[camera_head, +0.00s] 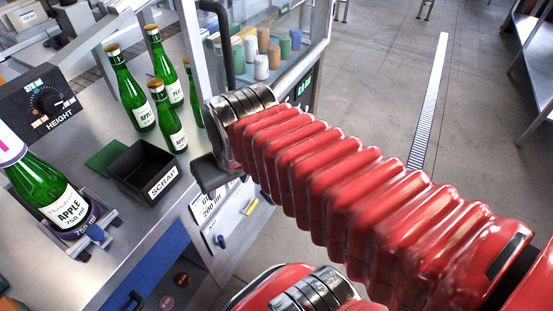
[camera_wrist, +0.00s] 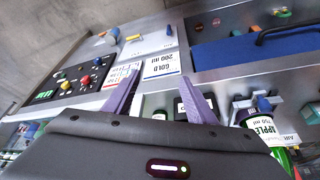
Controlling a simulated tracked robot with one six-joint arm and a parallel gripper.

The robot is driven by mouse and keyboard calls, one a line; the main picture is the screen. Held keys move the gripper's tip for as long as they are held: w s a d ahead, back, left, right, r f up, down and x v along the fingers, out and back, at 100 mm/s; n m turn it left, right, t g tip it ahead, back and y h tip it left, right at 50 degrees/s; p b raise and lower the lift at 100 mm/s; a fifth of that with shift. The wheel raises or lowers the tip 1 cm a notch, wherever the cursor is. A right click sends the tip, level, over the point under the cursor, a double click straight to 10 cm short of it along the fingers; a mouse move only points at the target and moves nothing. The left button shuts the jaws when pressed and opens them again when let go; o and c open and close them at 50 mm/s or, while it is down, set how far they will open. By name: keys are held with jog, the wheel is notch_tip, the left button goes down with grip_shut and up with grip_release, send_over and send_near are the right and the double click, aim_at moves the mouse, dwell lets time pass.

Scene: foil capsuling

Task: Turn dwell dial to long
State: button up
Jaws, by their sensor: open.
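My gripper (camera_wrist: 160,79) is open in the wrist view, its two purple-grey fingers apart with nothing between them. In the head view my red arm hides most of it. No dial can be read as the dwell dial. A black control panel (camera_wrist: 66,84) at the left of the wrist view carries small coloured knobs, including a red knob (camera_wrist: 86,79), and a green display (camera_wrist: 45,95). Its lettering is too small to read. The panel lies left of my fingers, apart from them. A black dial marked HEIGHT (camera_head: 45,98) stands at the left of the head view.
Several green bottles (camera_head: 133,92) stand on the steel bench beside a black SCRAP bin (camera_head: 142,170). One labelled bottle (camera_head: 50,192) sits in a holder. A glazed case (camera_head: 268,45) with coloured capsules stands behind my arm. A GOLD 200 ml card (camera_wrist: 161,66) is beyond my fingers.

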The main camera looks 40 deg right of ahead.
jog(key=w+d+f+m+t+y, duration=0.15)
jog(key=d+f+m+y, duration=0.3)
jog(key=d+f, duration=0.55)
jog(key=w+d+f+m+y, duration=0.25)
jog(key=d+f+m, duration=0.3)
jog(key=f, duration=0.75)
jog(key=w+d+f+m+y, duration=0.1)
jog(key=d+f+m+y, duration=0.3)
jog(key=d+f, duration=0.65)
jog(key=w+d+f+m+t+h, duration=0.1)
jog(key=w+d+f+t, duration=0.1)
jog(key=d+f+t, duration=0.35)
jog(key=w+d+n+t+h, duration=0.2)
jog(key=w+d+t+h, duration=0.1)
jog(key=d+t, duration=0.2)
jog(key=shift+w+d+r, duration=0.2)
jog(key=shift+w+d, duration=0.1)
jog(key=shift+d, duration=0.9)
jog(key=shift+w+a, duration=0.1)
jog(key=shift+w, duration=0.05)
jog(key=x, duration=1.3)
jog(key=shift+w, duration=0.35)
